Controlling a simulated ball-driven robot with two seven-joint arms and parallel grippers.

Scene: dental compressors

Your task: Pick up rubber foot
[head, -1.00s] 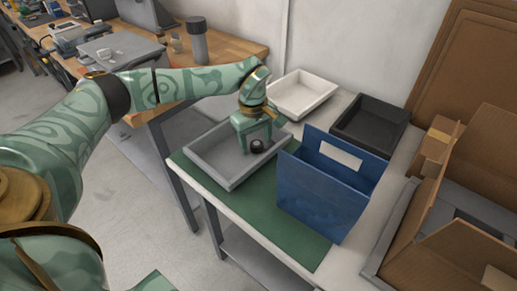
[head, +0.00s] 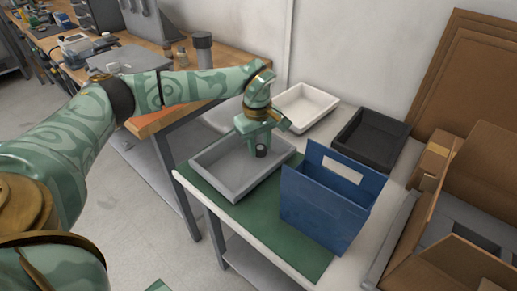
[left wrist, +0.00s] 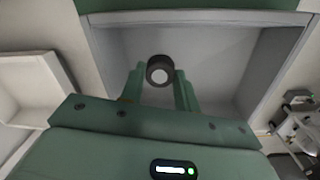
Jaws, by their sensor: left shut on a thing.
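The rubber foot (head: 261,151) is a small black round piece with a pale centre. In the left wrist view the rubber foot (left wrist: 160,71) sits between the two green fingers. My left gripper (head: 259,150) is shut on it, over the grey tray (head: 226,186). The foot's round face points toward the wrist camera, and how high it is above the tray floor is hard to tell. The grey tray also shows in the left wrist view (left wrist: 225,60), with nothing else seen inside. My right gripper is not in view.
A blue open box (head: 322,210) with a handle slot stands right of the tray on the green mat (head: 235,212). A white tray (head: 306,108) and a black tray (head: 370,140) are behind. An open cardboard box (head: 470,205) is at the right.

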